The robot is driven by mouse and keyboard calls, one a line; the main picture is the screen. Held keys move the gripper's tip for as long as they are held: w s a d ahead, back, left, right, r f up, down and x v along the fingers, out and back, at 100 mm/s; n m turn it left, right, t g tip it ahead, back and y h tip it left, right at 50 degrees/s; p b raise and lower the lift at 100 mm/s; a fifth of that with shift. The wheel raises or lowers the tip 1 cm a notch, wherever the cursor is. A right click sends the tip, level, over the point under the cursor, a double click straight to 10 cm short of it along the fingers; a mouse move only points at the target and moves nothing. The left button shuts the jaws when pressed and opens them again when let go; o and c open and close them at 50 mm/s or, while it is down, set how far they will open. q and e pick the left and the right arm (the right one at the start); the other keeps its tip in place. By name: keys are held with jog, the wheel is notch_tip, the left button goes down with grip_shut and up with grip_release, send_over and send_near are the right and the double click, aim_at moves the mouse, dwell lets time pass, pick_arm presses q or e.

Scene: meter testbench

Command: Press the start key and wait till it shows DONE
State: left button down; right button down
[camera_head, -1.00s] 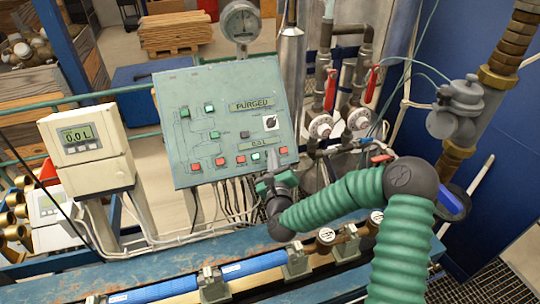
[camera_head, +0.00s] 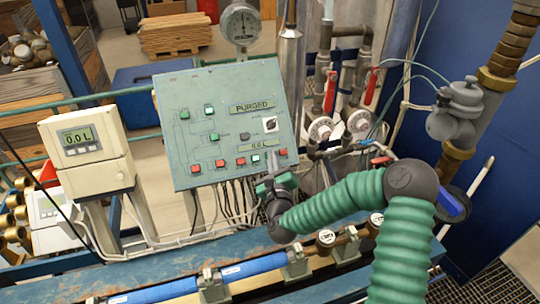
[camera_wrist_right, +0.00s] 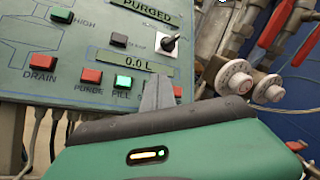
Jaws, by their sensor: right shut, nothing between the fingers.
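The sloped green control panel (camera_head: 228,118) shows in the head view; its upper display (camera_head: 251,106) reads PURGED and its lower display (camera_head: 259,145) reads 0.0 L. The fill key (camera_wrist_right: 123,83) is lit green, beside the red purge key (camera_wrist_right: 91,76) and drain key (camera_wrist_right: 42,61). No start label is readable. My right gripper (camera_head: 272,163) is shut and empty at the panel's lower right edge. Its fingers (camera_wrist_right: 158,93) cover the space right of the fill key; a red key (camera_wrist_right: 177,91) shows partly behind them. I cannot tell whether they touch the panel. My left gripper is not in view.
A dark selector switch (camera_wrist_right: 170,43) sits above the fingers. Red-handled valves (camera_head: 330,92) and pipes stand right of the panel. A meter box (camera_head: 80,140) reading 0.0 L stands at left. The blue bench (camera_head: 130,272) with a pipe run lies below.

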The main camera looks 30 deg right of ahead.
dwell(0.8)
jog(key=shift+w+f, duration=0.15)
jog(key=shift+w, duration=0.1)
jog(key=shift+w+d+f+b, duration=0.1)
jog(key=shift+w+f+b, duration=0.2)
jog(key=shift+b, duration=0.25)
dwell(0.4)
dwell(0.3)
jog(key=shift+s+r+p, duration=0.55)
jog(key=shift+s, duration=0.05)
